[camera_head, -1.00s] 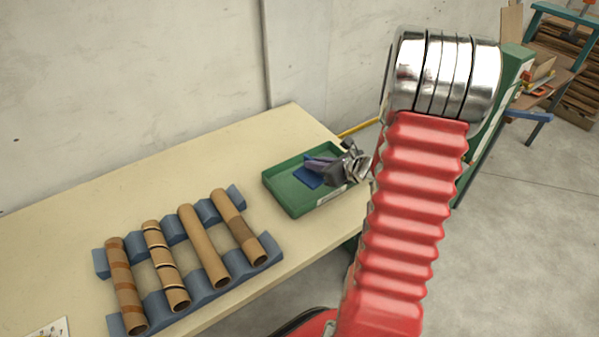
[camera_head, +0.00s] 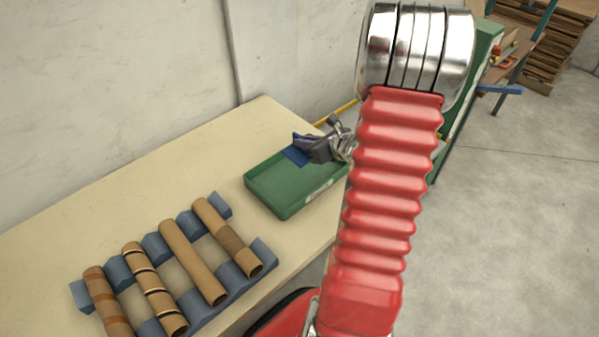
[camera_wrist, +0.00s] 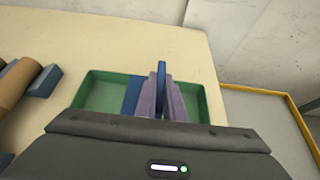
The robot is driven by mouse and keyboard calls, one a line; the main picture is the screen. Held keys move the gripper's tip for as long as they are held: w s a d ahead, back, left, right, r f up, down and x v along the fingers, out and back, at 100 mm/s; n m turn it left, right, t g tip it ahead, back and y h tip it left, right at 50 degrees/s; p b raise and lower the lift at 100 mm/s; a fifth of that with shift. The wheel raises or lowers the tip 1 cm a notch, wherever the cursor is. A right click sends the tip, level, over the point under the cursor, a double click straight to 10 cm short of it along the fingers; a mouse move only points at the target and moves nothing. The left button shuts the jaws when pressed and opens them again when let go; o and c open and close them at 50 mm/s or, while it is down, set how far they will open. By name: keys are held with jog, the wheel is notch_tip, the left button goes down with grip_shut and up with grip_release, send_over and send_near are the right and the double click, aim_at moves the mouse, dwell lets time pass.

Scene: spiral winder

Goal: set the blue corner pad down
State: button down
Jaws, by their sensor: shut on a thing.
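The blue corner pad (camera_head: 294,155) is in my gripper (camera_head: 306,144), over the back part of the green tray (camera_head: 268,190) in the head view. In the wrist view one blue flange of the pad (camera_wrist: 162,75) stands upright between the two purple-grey fingers of my gripper (camera_wrist: 162,92). A second blue face (camera_wrist: 131,96) shows left of the fingers; it looks like the pad's other flange. The gripper is shut on the pad. The tray (camera_wrist: 91,92) lies beneath in the wrist view. The pad's lower edge and its exact height above the tray cannot be made out.
Several cardboard tubes (camera_head: 192,262) lie on blue notched cradles (camera_head: 265,252) at the table's front left. The cream table (camera_head: 130,190) is clear behind them. A wall (camera_head: 110,90) stands behind. A yellow rail (camera_wrist: 260,93) runs past the table's end.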

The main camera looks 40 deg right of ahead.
aim_at(303, 155)
jog(key=shift+f, duration=2.75)
jog(key=shift+f, duration=2.1)
jog(key=c, duration=1.9)
grip_release()
jog(key=shift+f, duration=0.1)
jog(key=shift+o, duration=0.2)
jog(key=v, duration=1.2)
